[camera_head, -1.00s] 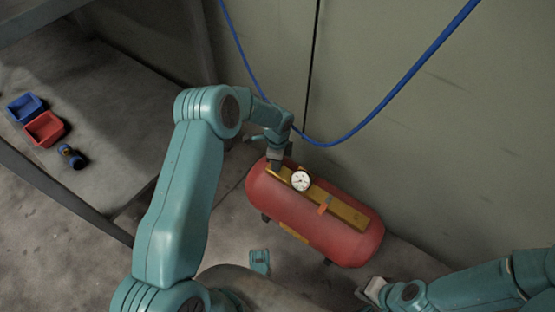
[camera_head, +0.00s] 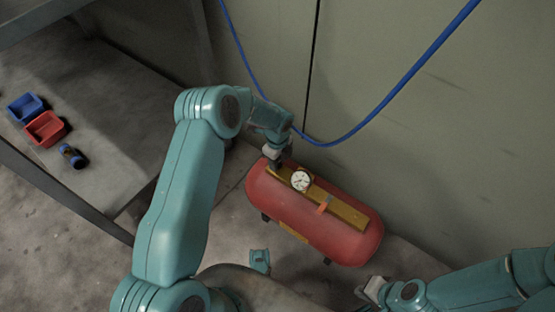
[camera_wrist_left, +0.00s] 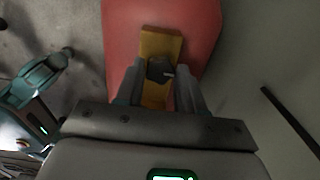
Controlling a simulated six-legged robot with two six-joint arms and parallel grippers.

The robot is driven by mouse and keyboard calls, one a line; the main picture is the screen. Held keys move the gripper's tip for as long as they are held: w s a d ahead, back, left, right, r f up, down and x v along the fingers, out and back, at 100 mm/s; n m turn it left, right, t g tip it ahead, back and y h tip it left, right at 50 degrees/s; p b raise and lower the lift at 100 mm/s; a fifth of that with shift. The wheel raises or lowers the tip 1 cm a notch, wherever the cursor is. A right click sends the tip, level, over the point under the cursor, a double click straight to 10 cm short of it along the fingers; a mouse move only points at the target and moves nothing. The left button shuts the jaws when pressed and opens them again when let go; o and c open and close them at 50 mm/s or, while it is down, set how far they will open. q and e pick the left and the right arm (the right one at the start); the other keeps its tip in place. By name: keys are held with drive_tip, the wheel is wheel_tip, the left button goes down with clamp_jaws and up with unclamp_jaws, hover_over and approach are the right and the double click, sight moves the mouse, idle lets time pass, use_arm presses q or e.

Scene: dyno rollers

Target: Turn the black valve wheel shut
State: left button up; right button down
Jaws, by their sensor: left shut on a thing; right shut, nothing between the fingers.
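The red tank (camera_head: 330,232) lies on the floor with a yellow bar (camera_head: 345,212) along its top. A round white gauge (camera_head: 301,180) and a small orange lever (camera_head: 323,207) sit on the bar. The black valve wheel (camera_wrist_left: 160,70) is at the end of the bar in the left wrist view, between the fingers of my left gripper (camera_wrist_left: 158,84), which is shut on it. In the head view this gripper (camera_head: 275,160) is over the tank's upper left end and hides the wheel. My right gripper (camera_head: 370,292) is shut and empty, low at the right.
A blue hose (camera_head: 400,88) hangs along the wall behind the tank. At left, a shelf (camera_head: 105,120) holds a blue bin (camera_head: 25,108), a red bin (camera_head: 45,129) and a small blue-and-black part (camera_head: 72,156). Floor left of the tank is partly open.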

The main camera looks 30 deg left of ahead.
use_arm(q)
drive_tip(key=o, duration=1)
drive_tip(key=shift+o, duration=0.2)
wheel_tip(320, 180, up, 16)
drive_tip(key=p, duration=0.5)
drive_tip(key=shift+r, duration=0.2)
